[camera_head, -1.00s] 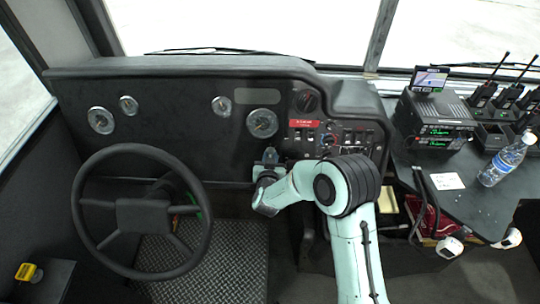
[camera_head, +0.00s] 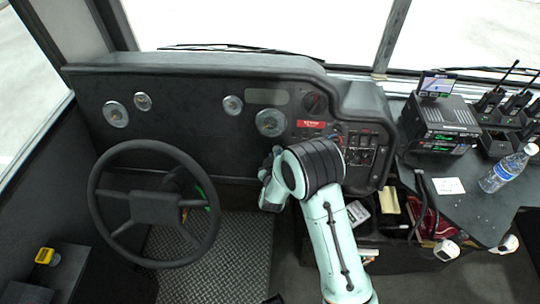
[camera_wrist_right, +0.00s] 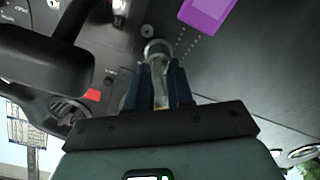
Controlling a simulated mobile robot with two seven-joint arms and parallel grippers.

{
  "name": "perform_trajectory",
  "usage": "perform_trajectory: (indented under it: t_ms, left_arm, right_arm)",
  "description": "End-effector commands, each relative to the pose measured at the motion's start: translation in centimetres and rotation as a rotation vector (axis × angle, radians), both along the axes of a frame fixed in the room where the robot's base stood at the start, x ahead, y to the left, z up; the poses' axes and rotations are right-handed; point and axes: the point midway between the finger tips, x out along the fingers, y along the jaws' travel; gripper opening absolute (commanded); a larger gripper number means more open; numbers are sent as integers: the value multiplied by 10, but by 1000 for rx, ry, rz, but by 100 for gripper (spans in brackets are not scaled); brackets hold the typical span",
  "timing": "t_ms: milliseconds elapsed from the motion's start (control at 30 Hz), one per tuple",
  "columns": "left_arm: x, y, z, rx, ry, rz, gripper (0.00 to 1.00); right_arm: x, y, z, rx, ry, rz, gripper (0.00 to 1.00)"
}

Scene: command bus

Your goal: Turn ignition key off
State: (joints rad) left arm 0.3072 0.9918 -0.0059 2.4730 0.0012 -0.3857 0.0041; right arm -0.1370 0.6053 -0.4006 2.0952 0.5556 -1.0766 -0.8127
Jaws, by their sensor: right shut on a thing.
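My right gripper (camera_wrist_right: 157,85) shows in the wrist view with two blue fingers shut on the ignition key (camera_wrist_right: 158,95). The key is a slim, pale metallic piece between the fingers. A round metal ring (camera_wrist_right: 156,48) shows just beyond the fingertips, by the dark panel. In the head view my right arm reaches the dashboard (camera_head: 200,140) below the round gauge, right of the steering wheel. There my own wrist and arm largely hide the fingers and the key. I cannot tell the key's exact angle. My left gripper is not in view.
The steering wheel (camera_head: 153,204) stands left of my right arm. A radio unit (camera_head: 440,125) and a water bottle (camera_head: 508,168) are on the right-hand console (camera_head: 490,208).

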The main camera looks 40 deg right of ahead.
Motion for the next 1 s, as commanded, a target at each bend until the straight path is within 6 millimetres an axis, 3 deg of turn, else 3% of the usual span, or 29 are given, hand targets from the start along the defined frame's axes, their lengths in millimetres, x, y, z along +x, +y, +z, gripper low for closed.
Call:
perform_trajectory:
  t_ms: [500, 533, 567, 1000]
  left_arm:
    - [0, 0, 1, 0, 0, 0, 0]
    - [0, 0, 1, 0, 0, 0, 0]
    - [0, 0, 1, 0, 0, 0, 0]
    - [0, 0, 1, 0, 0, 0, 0]
  right_arm:
    - [-2, -2, -1, -12, 13, 2, 0]
    - [-2, -2, -1, -12, 13, 2, 31]
    - [-2, -2, -1, -12, 13, 2, 34]
    - [-12, 7, 4, -10, 11, 2, 34]
